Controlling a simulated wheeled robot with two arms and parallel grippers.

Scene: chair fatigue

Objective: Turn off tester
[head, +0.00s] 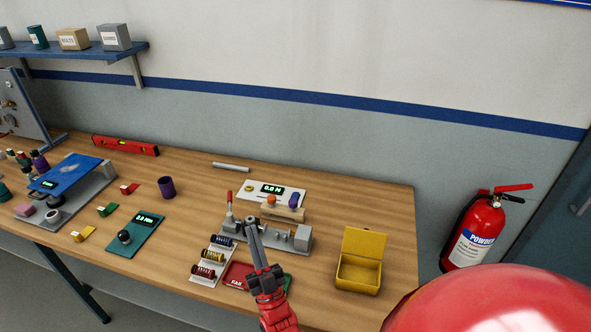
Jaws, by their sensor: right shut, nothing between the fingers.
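A tester with a lit green display reading 0.0 N (272,189) stands on the right half of the workbench. In front of it is a grey fixture (302,238) with a red upright lever (229,202) at its left end. An orange knob (271,200) and a purple piece (294,201) sit by the display. A second device with a blue plate (70,171) and a lit display stands at the left. My right gripper (251,226) is shut and empty, its tips over the front of the grey fixture; contact cannot be told. My left gripper is out of view.
An open yellow box (359,274) stands right of the fixture. A rack of spools (208,262) and a red FAN card (237,276) lie in front. A teal meter (135,236) and purple cup (166,187) are left. A fire extinguisher (476,230) is beyond the bench's right edge.

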